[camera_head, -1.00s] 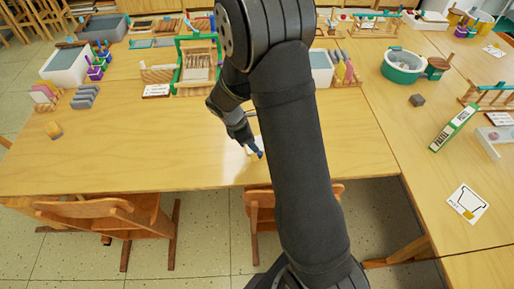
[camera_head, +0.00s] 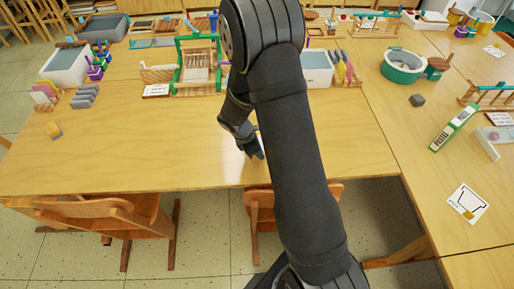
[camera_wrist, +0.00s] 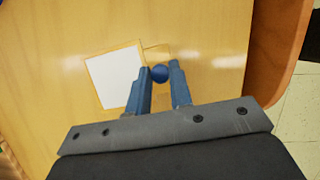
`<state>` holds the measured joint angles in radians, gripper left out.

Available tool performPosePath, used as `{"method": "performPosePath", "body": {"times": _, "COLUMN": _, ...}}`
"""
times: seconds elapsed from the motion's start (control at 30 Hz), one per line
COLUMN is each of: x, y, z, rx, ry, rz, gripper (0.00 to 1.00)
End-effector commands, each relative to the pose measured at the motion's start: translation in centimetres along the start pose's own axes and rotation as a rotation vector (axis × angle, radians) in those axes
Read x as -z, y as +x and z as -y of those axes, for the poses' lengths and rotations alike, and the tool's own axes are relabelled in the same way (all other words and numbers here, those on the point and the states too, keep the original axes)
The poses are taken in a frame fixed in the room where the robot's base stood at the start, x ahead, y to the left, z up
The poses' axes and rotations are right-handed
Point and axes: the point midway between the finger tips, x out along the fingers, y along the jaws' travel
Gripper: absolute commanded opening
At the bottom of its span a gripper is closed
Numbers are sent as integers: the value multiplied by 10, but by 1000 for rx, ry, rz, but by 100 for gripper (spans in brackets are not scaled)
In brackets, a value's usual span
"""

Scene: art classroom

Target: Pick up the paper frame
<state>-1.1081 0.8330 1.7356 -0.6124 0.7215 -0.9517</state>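The paper frame (camera_wrist: 112,78) lies flat on the table in the wrist view, a white sheet with a thin wood-coloured border. A plain wooden piece joins its right side, and a round blue knob (camera_wrist: 160,73) sits by it. My gripper (camera_wrist: 161,68) has its two blue fingers on either side of the knob, with the fingertips apart. The knob nearly fills the gap; I cannot tell whether the fingers press on it. In the head view my gripper (camera_head: 254,153) is low over the table near its front edge, and my arm hides most of the frame.
The wooden table (camera_head: 130,165) is mostly clear around my gripper. A green-framed loom (camera_head: 198,65), a grey-rimmed tray (camera_head: 316,68) and a white label card (camera_head: 156,91) stand behind. Chairs (camera_head: 110,212) are at the front edge.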

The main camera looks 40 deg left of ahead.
Motion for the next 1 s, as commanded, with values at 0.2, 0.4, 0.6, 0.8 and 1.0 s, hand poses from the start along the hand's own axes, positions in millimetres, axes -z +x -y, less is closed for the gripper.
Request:
{"method": "performPosePath", "body": {"times": 0.2, "x": 0, "y": 0, "z": 0, "rx": 0, "ry": 0, "rz": 0, "gripper": 0}}
{"method": "performPosePath", "body": {"times": 0.4, "x": 0, "y": 0, "z": 0, "rx": 0, "ry": 0, "rz": 0, "gripper": 0}}
{"method": "performPosePath", "body": {"times": 0.6, "x": -6, "y": -14, "z": -1, "rx": -3, "ry": 2, "rz": 1, "gripper": 0}}
{"method": "performPosePath", "body": {"times": 0.8, "x": -20, "y": -48, "z": -1, "rx": -4, "ry": 2, "rz": 0, "gripper": 0}}
{"method": "performPosePath", "body": {"times": 1.0, "x": -32, "y": -77, "z": -1, "rx": -3, "ry": 1, "rz": 0, "gripper": 0}}
